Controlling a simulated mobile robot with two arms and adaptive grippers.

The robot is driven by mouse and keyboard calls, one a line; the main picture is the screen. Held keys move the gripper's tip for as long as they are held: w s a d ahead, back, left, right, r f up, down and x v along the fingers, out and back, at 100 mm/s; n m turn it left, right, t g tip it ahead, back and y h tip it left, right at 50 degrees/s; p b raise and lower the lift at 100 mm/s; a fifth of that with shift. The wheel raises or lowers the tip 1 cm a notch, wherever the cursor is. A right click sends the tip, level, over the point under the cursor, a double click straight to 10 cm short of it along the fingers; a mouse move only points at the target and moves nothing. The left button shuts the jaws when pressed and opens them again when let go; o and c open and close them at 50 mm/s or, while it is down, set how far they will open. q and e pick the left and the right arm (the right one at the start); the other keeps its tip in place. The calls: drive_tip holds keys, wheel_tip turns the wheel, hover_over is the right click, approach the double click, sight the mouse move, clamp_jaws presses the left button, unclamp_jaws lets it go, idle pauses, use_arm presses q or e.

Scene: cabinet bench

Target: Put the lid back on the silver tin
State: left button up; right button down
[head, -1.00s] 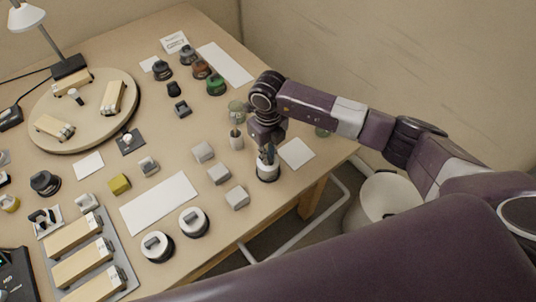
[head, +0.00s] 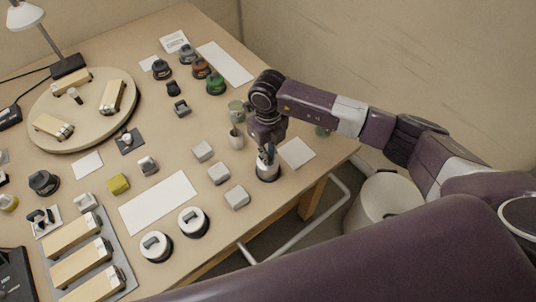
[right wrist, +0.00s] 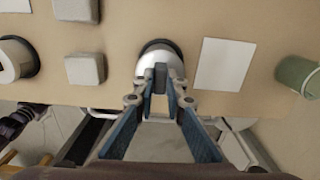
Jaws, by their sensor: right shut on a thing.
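A round piece with a white or silver top and a dark base (head: 267,173) stands near the table's right front edge. It looks like the silver tin with its lid, and it also shows in the right wrist view (right wrist: 151,68). My right gripper (head: 267,154) points down over it. Its blue fingers (right wrist: 160,78) are shut on the grey upright grip of the lid (right wrist: 160,72). The fingers hide part of the top, and I cannot tell whether the lid sits fully down on the tin. My left gripper is not in view.
Two similar white-topped round pieces (head: 157,246) (head: 193,222) stand to the left. Several grey blocks (head: 219,173), a small cup (head: 236,139) and a green cup (head: 235,111) are nearby. A white sheet (head: 297,152) lies flat to the right.

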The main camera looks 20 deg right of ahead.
idle(0.3)
drive_tip(key=c, duration=1.9)
unclamp_jaws()
drive_tip(key=o, duration=0.5)
drive_tip(key=shift+r, duration=0.1)
drive_tip(key=shift+r+p, duration=2.2)
drive_tip(key=shift+r, duration=1.2)
